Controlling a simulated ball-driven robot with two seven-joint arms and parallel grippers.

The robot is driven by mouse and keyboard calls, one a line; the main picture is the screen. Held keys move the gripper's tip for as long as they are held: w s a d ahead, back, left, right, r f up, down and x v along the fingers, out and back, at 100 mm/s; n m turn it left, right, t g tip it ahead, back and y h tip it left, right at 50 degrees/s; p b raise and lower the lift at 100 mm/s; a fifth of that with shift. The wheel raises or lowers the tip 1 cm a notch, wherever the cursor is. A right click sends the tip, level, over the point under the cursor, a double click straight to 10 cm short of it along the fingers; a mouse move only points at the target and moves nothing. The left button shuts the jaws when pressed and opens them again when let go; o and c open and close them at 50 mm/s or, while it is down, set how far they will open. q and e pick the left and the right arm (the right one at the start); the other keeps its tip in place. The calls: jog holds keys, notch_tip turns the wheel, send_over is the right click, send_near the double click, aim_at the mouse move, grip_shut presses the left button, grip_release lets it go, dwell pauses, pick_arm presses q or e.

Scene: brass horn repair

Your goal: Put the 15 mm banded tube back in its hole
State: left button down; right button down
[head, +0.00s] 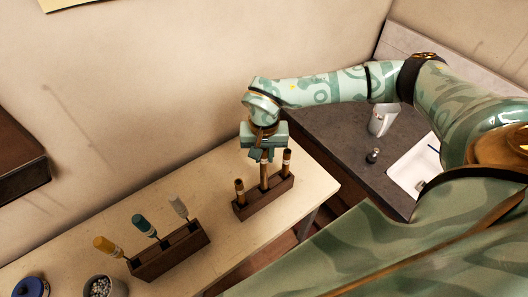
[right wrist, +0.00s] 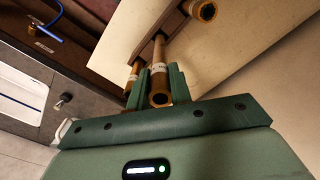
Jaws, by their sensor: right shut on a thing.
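A dark wooden block (head: 265,201) stands near the right end of the pale table, with three brass tubes at its holes. My right gripper (head: 264,155) is above it, shut on the middle banded tube (head: 264,175). The right wrist view shows this tube (right wrist: 159,62) between the fingers, with a pale band and its open end towards me. Its far end meets the block; I cannot tell how deep it sits. The left tube (head: 239,190) and the right tube (head: 287,161) stand in the block. Band markings are too small to read. My left gripper is out of view.
A second wooden block (head: 172,255) holds orange, teal and white-handled tools. A cup of small beads (head: 102,288) and a blue-lidded jar (head: 32,287) stand at the lower left. A dark counter (head: 345,135) with a white sink (head: 408,170) lies beyond the table's right end.

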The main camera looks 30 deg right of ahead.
jog(key=shift+f+b, duration=2.4)
jog(key=shift+f, duration=1.55)
jog(key=c, duration=1.2)
grip_release()
jog(key=shift+r, duration=0.15)
notch_tip(320, 180, up, 16)
send_over(264, 170)
jog(key=shift+w+d+r, duration=0.1)
jog(key=shift+w+d, duration=0.2)
jog(key=shift+w, duration=0.1)
